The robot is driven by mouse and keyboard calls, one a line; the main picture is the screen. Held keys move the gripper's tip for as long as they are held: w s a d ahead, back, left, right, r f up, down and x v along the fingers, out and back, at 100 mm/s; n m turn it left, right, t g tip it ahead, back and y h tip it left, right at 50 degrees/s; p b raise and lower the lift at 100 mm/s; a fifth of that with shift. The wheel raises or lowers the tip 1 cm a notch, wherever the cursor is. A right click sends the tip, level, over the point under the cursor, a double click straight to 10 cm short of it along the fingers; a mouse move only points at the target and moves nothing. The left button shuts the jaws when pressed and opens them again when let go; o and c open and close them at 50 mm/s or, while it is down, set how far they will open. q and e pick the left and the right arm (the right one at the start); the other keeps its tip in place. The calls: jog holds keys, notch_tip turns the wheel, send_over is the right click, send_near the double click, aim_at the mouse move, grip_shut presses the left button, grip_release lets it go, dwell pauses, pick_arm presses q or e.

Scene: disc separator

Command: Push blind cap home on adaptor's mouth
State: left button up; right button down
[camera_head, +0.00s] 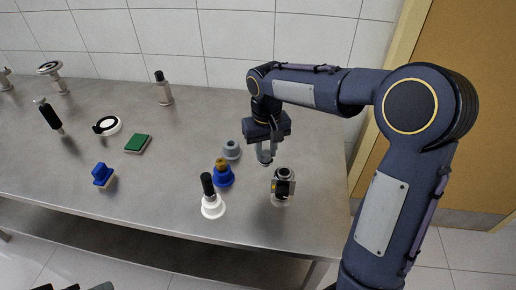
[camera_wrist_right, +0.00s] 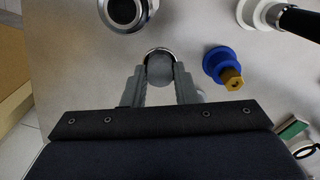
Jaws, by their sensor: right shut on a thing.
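My right gripper (camera_head: 266,156) is above the right part of the steel table, its fingers pointing down. It is shut on a small round grey metal piece, which looks like the blind cap (camera_wrist_right: 160,70), seen between the fingertips in the right wrist view. The fingers hide its sides. A steel fitting with a black part, which looks like the adaptor (camera_head: 283,185), stands in front of the gripper, apart from it. In the wrist view its round dark mouth (camera_wrist_right: 124,11) shows at the top edge, left of the held piece. My left gripper is not in view.
A grey stepped piece (camera_head: 231,149), a blue piece with a brass top (camera_head: 222,174) and a white-based piece with a black handle (camera_head: 210,198) stand left of the adaptor. A green block (camera_head: 138,143) and blue block (camera_head: 102,174) lie farther left. The table's right edge is close.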

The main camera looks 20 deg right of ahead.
pick_arm(q)
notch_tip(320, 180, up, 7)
jog(key=p, duration=0.6)
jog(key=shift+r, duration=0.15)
pick_arm(e)
jog(key=s+d+r+n, duration=0.2)
jog(key=s+r+n, duration=0.2)
jog(key=r, duration=0.6)
jog(key=s, duration=0.2)
jog(key=shift+s+d+r, duration=0.15)
jog(key=shift+s+d, duration=0.05)
jog(key=shift+s, duration=0.15)
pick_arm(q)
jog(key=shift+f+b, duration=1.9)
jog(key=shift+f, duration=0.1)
pick_arm(e)
send_over(284, 172)
jog(key=shift+d+f, duration=0.1)
jog(key=shift+f, duration=2.75)
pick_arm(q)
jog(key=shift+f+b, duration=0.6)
pick_arm(e)
jog(key=shift+f, duration=0.8)
jog(key=shift+f+b, duration=0.45)
jog(key=shift+f, duration=0.2)
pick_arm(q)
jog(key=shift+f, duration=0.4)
pick_arm(e)
jog(key=c, duration=1.1)
grip_release()
